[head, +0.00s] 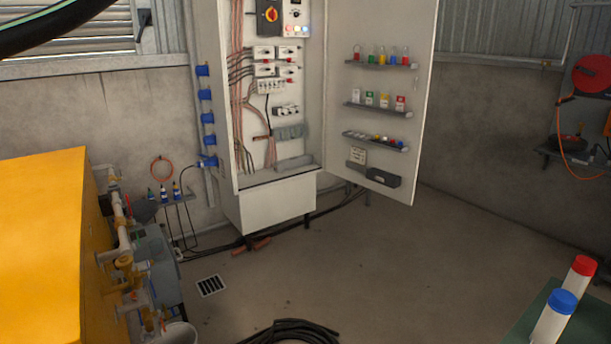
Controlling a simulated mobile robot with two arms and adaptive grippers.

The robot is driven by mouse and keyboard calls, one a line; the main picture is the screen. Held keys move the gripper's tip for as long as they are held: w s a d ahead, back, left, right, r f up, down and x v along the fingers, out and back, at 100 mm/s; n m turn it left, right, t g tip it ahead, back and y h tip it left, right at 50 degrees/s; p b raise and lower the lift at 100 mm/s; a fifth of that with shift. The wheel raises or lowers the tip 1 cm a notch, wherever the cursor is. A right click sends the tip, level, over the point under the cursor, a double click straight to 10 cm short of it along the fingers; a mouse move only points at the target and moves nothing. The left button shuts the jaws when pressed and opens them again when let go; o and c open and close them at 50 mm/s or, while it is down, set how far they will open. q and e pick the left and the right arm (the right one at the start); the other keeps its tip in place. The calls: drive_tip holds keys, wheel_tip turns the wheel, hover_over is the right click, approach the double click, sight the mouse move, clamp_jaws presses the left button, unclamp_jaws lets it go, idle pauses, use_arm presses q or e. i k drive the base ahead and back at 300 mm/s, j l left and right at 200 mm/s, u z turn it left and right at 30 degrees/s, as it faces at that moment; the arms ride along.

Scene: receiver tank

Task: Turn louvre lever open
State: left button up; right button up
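A louvre (85,40) with pale slats is set in the wall at the top left. Neither of my grippers is in view.
An open electrical cabinet (270,130) stands mid-room, its door (425,100) swung right. A yellow machine (45,240) with pipes and valves fills the lower left. A coiled black hose (290,332) lies in front. The floor (420,260) right of centre is clear.

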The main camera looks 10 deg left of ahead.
sight(145, 17)
drive_tip(key=i+l+u, duration=0.1)
drive_tip(key=i+u, duration=0.25)
drive_tip(key=i, duration=1.9)
drive_tip(key=i+u, duration=0.25)
drive_tip(key=i, duration=0.25)
drive_tip(key=i+u, duration=0.2)
drive_tip(key=i, duration=0.3)
drive_tip(key=i+l+u, duration=0.25)
drive_tip(key=i, duration=0.25)
drive_tip(key=i+l+u, duration=0.25)
drive_tip(key=i, duration=0.2)
drive_tip(key=i+j, duration=0.05)
drive_tip(key=j, duration=0.05)
